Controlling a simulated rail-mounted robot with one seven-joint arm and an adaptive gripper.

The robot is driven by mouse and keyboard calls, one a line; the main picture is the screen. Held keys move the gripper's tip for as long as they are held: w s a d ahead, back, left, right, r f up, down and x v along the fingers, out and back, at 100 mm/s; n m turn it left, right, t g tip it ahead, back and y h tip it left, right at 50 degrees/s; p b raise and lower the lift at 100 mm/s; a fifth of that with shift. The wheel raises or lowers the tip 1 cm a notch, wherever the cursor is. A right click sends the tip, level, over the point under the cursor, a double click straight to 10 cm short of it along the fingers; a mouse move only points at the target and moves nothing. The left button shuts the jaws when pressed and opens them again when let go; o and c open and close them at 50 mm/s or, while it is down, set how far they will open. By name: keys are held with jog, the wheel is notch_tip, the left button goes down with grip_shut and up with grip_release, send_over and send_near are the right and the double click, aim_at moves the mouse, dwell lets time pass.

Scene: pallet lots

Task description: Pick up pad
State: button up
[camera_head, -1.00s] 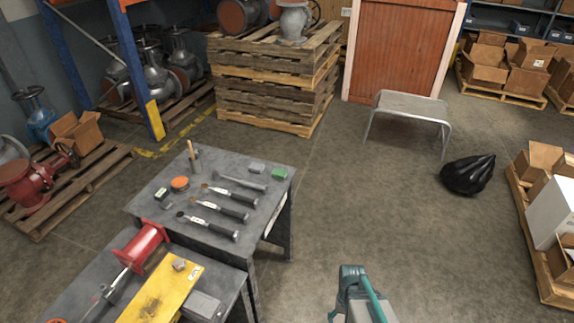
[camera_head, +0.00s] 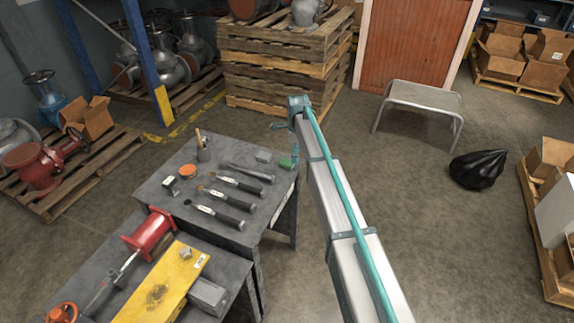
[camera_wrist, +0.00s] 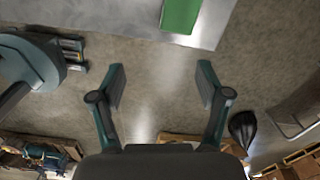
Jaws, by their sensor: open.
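The green pad (camera_head: 285,167) lies near the right edge of the grey table (camera_head: 166,215), partly covered by my arm in the head view. In the wrist view the pad (camera_wrist: 181,14) is a green block at the top, cut off by the picture edge, close to the table's edge. My gripper (camera_wrist: 160,72) is open and empty. Its two fingers are apart, with bare floor showing between them, and the pad lies beyond the fingertips. In the head view the gripper is mostly hidden behind my arm.
A small grey block (camera_head: 264,156) lies beside the pad. Several dark-handled tools (camera_head: 238,184), an orange tin (camera_head: 188,171) and a brush in a cup (camera_head: 203,152) are on the table. A nearer bench holds a yellow plate (camera_head: 160,290).

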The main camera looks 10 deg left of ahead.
aim_at(287, 162)
jog(key=w+a+r+m, duration=0.2)
jog(key=w+a+r, duration=0.1)
jog(key=w+a, duration=0.1)
jog(key=shift+s+f+p, duration=0.2)
jog(key=shift+f+p, duration=0.6)
jog(key=shift+f, duration=1.85)
jog(key=shift+s+f+p, duration=0.2)
jog(key=shift+f+p, duration=0.55)
jog(key=shift+f, duration=1.85)
jog(key=c, duration=1)
